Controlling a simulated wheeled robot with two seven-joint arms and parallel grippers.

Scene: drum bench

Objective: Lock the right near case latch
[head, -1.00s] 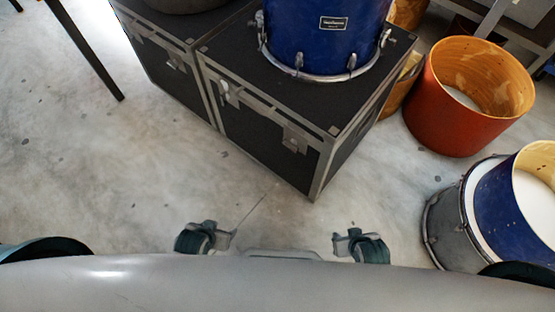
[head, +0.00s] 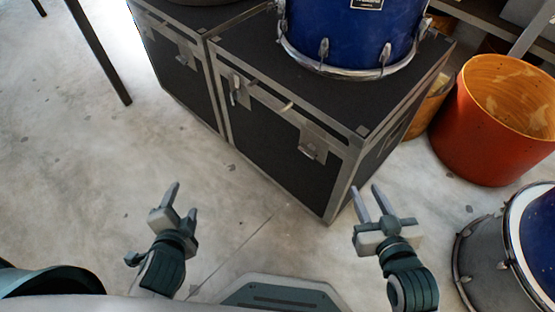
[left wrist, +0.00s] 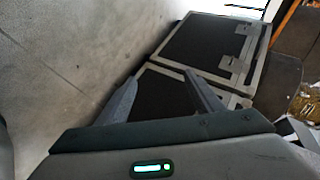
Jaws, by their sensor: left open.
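The black case (head: 285,140) with metal edges stands on the floor ahead. Its near face carries a right latch (head: 313,143) and a left latch (head: 239,92), both metal. The right latch's plate sits over the lid seam; I cannot tell whether it is locked. My left gripper (head: 185,198) is open and empty, in front of the case and to its left. My right gripper (head: 365,188) is open and empty, near the case's front right corner in the picture, apart from the latch. The left wrist view shows the open left fingers (left wrist: 159,77) with case faces beyond.
A blue drum (head: 350,35) stands on the case lid. A second black case (head: 175,65) adjoins at the left. An orange drum shell (head: 490,125) and a grey-blue drum (head: 500,250) stand at the right.

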